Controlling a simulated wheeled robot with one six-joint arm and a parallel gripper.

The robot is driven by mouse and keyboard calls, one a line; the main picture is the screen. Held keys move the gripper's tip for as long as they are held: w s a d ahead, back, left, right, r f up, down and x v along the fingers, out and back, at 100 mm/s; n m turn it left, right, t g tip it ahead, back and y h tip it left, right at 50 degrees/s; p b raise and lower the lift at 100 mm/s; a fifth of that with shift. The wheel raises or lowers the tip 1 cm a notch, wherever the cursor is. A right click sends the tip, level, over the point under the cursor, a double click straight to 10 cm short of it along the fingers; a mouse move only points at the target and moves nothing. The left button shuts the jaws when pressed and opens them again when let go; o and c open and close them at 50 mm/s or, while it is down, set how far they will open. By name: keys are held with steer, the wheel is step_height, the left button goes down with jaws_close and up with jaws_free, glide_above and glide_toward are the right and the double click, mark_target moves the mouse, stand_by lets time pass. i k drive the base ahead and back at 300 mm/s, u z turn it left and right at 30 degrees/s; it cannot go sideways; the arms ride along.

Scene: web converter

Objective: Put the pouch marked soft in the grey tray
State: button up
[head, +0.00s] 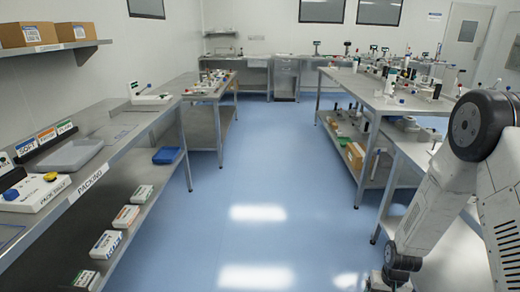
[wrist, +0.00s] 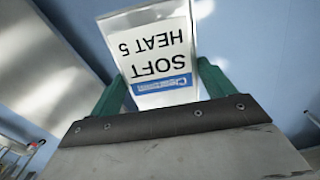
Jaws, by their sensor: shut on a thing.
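The pouch marked soft (wrist: 155,28) is white with "SOFT HEAT 5" in black and a blue logo strip; it shows upside down in the wrist view. My gripper (wrist: 161,76) is shut on it, with one green finger on each side. The grey tray (head: 72,155) lies empty on the packing bench at the left in the head view. My arm is at the right of the head view, across the aisle from the tray. The gripper and pouch cannot be made out in the head view.
Labelled holders (head: 46,136) stand behind the tray, and a white control box with a yellow button (head: 36,192) stands in front of it. Several small boxes (head: 126,216) and a blue tray (head: 167,155) sit on the lower shelf. The blue floor aisle (head: 262,180) is clear.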

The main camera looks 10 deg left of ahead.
mark_target(74, 158)
steer(key=u, duration=0.05)
steer(key=i, duration=1.35)
steer(key=u, duration=1.1)
steer(key=i, duration=0.8)
steer(key=u, duration=0.9)
